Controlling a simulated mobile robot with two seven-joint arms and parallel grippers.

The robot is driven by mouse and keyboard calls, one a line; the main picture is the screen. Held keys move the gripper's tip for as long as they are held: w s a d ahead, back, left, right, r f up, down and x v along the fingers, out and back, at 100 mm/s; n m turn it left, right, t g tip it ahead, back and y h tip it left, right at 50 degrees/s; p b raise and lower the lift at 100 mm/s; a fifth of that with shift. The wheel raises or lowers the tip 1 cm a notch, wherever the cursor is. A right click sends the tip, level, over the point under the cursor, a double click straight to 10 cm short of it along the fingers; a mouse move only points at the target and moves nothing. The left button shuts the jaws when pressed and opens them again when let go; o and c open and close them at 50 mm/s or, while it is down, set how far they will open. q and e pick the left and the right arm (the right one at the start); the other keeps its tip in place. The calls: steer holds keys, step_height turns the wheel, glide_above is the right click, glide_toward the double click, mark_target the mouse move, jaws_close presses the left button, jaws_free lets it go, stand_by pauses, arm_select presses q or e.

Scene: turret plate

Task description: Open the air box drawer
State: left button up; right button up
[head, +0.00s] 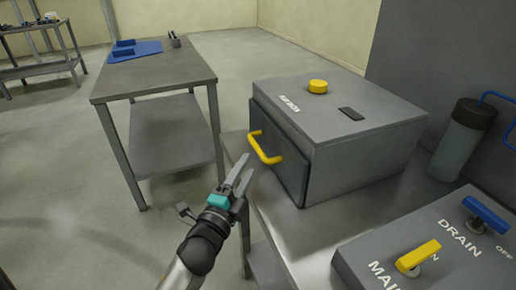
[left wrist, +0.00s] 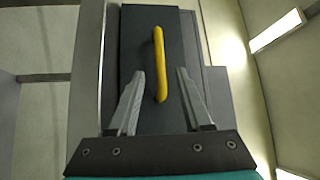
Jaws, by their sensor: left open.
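The air box (head: 335,130) is a grey box on the metal bench, with a yellow button (head: 318,86) and a dark patch on top. Its dark drawer front (head: 287,165) faces left and looks flush against the box. A yellow handle (head: 265,148) stands out from it. My left gripper (head: 242,176) is open and empty, just below and in front of the handle. In the left wrist view, the handle (left wrist: 159,65) runs upright on the drawer front (left wrist: 135,60), its lower end between the open fingertips (left wrist: 158,86). Contact with the fingers cannot be told.
A panel (head: 440,255) with a yellow lever (head: 418,256) and a blue lever (head: 486,213) lies at the front right. A dark cylinder (head: 464,140) stands right of the box. Another table (head: 155,75) with blue items is at the back left.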

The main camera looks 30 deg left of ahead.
mark_target(258, 146)
arm_select(q)
steer(key=shift+w+a+r, duration=0.1)
steer(key=shift+w+r, duration=0.05)
steer(key=shift+w, duration=1.15)
steer(key=shift+w+a+r, duration=0.1)
steer(key=shift+w+r, duration=0.1)
steer(key=shift+w, duration=1.1)
steer(key=shift+w+a+r, duration=0.1)
steer(key=shift+w+r, duration=0.05)
steer(key=shift+w, duration=1.15)
jaws_close()
